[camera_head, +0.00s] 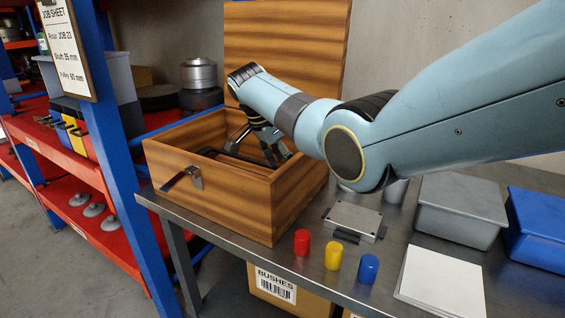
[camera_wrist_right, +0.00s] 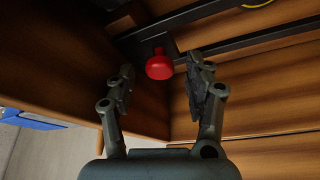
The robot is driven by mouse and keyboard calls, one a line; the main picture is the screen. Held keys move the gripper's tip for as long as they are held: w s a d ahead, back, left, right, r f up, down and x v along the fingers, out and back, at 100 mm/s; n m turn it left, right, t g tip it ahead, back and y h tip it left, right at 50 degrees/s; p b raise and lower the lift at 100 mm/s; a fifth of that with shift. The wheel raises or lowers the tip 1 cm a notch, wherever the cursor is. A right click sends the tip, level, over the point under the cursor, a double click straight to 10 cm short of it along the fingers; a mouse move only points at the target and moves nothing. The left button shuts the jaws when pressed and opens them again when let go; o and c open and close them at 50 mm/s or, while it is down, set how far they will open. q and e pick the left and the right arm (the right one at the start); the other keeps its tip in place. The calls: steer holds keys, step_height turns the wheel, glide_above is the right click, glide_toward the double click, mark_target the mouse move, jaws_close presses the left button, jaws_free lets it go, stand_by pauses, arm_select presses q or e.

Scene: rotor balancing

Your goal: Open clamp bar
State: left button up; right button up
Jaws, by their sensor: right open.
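The open wooden box (camera_head: 225,203) stands on the metal bench, its lid (camera_head: 290,45) raised. Inside, a dark clamp bar (camera_head: 232,158) runs across, partly hidden by my right gripper (camera_head: 260,148), which reaches down into the box. In the right wrist view, dark bars (camera_wrist_right: 262,42) cross the upper right, and a red knob (camera_wrist_right: 159,66) sits at the end of one. My right gripper (camera_wrist_right: 160,75) is open, with one finger on each side of the knob in the picture. I cannot tell whether they touch it. My left gripper is not in view.
Red (camera_head: 302,242), yellow (camera_head: 333,255) and blue (camera_head: 368,268) bushes stand in front of a grey metal block (camera_head: 353,221). A grey bin (camera_head: 461,210) and blue bin (camera_head: 540,228) are at the right. A blue-and-red rack (camera_head: 125,150) borders the left. The box walls surround my right gripper.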

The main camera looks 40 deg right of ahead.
steer(key=shift+d+f, duration=0.15)
steer(key=shift+f, duration=0.2)
jaws_close()
